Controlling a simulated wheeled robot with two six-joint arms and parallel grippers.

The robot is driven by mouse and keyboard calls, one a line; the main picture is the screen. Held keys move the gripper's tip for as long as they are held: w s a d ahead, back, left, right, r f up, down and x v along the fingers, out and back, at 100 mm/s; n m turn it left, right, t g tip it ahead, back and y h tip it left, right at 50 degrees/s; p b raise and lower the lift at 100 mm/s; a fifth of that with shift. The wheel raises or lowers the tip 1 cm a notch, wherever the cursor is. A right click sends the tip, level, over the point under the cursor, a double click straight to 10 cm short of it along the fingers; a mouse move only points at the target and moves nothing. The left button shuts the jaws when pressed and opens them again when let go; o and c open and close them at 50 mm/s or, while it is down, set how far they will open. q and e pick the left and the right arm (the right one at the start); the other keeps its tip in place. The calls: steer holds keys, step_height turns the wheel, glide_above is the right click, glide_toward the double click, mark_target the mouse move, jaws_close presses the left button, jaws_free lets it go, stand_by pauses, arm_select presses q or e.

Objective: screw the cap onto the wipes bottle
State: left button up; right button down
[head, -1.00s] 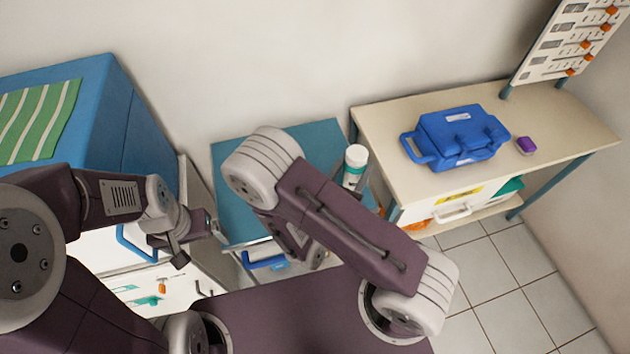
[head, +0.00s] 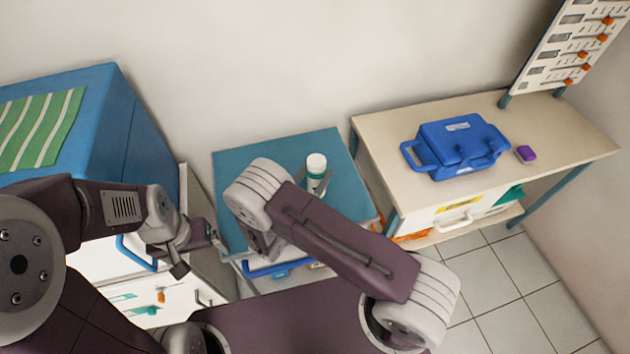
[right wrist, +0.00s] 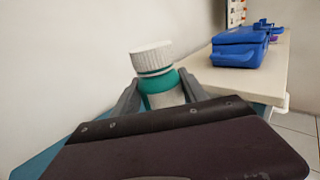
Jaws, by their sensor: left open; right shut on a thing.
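The wipes bottle (head: 317,185), white and green, is over the teal cart top (head: 240,165) in the head view. The white ribbed cap (right wrist: 152,57) sits on its top; I cannot tell how tightly it is seated. My right gripper (right wrist: 160,92) is shut on the bottle's body below the cap in the right wrist view. In the head view my right arm hides that gripper and the bottle's lower part. I cannot tell whether the bottle touches the cart. My left gripper (head: 212,232) is open and empty, left of the cart and apart from the bottle.
A beige table (head: 560,130) at the right carries a blue case (head: 458,148) and a purple block (head: 525,154). A blue cabinet (head: 95,110) with a striped green cloth (head: 38,125) stands at the left. The cart top's back left is clear.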

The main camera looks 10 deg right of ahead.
mark_target(311, 188)
steer(key=shift+w+a+f, duration=0.1)
steer(key=shift+a, duration=0.05)
steer(key=shift+f, duration=2)
steer(key=shift+f, duration=0.2)
steer(key=c, duration=0.6)
jaws_free()
